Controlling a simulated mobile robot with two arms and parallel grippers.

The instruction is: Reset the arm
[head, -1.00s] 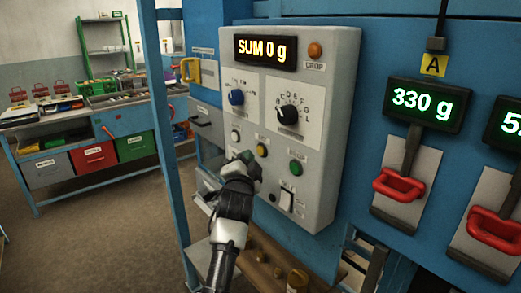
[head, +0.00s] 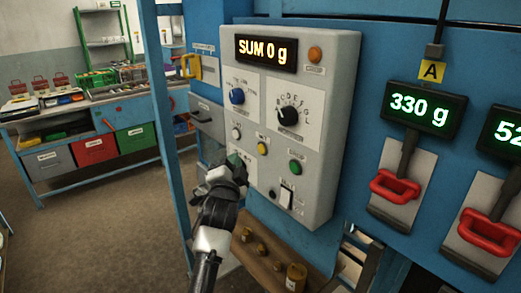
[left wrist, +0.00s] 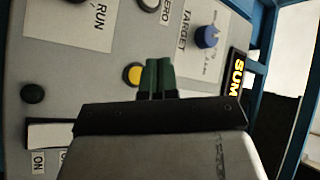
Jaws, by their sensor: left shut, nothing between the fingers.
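My left gripper (head: 238,160) is in front of the lower left part of the grey control panel (head: 325,130). Its dark green fingers are closed together with nothing between them, and they also show in the left wrist view (left wrist: 158,76). The fingertips appear apart from the panel, but the gap is hard to judge. In the left wrist view a yellow button (left wrist: 133,74) is just left of the fingertips and a blue knob (left wrist: 206,37) is farther up to the right. My right gripper is not in view.
The panel also carries a SUM 0 g display (head: 266,51), a black dial (head: 288,116) and a green button (head: 295,167). Red handles (head: 395,187) hang at the right. A wooden shelf (head: 262,262) with small brass-coloured weights is below. Open floor lies at the left.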

